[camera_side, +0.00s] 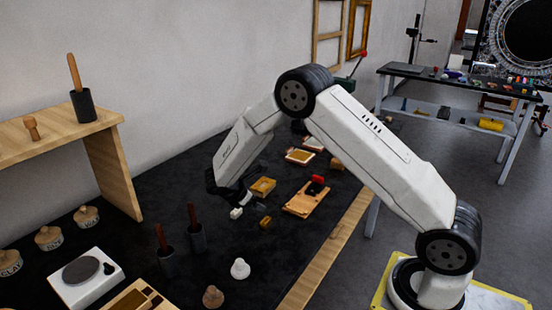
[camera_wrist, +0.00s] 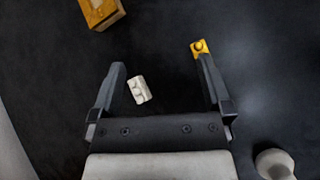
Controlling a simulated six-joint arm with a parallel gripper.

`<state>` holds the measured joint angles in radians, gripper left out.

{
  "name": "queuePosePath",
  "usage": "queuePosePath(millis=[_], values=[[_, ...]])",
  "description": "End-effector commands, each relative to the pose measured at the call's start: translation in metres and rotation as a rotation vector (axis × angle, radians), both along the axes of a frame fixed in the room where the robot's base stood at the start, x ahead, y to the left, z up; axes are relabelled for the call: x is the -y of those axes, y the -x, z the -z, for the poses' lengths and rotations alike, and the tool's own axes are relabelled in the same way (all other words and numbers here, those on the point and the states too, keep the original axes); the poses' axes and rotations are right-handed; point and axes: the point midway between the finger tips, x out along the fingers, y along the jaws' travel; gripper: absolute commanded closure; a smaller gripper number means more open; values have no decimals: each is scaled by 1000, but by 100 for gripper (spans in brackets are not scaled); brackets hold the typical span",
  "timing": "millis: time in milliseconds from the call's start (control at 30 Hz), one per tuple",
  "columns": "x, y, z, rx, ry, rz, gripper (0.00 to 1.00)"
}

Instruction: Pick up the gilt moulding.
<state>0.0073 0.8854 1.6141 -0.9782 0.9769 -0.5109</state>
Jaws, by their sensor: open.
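The gilt moulding (camera_wrist: 199,46) is a small gold piece with a raised boss, at the tip of the right finger in the wrist view, which partly covers its lower edge. I cannot tell if they touch. In the side view it lies on the dark bench top (camera_side: 265,222), below and right of my gripper (camera_side: 247,203). My gripper is open and empty in the wrist view (camera_wrist: 161,66). A white carved fragment (camera_wrist: 139,89) shows between the fingers, nearer the left one. In the side view the white fragment (camera_side: 236,213) is just below my gripper.
A golden-brown block (camera_wrist: 101,12) is at the upper left of the wrist view. A white knob-like piece (camera_side: 240,268) stands nearer the front. Dark pots with handles (camera_side: 196,236) stand left of my gripper. A wooden board (camera_side: 306,198) lies to the right.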

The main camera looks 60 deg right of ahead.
Motion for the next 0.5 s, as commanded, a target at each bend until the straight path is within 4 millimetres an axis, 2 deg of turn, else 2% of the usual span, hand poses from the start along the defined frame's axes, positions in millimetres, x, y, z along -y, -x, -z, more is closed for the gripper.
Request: queuePosePath(millis=[33,300,500], values=[[6,-8,7,-29,41,-34,0],[32,-47,27,-169,271,-198,0],[41,-63,34,-230,382,-261,0]])
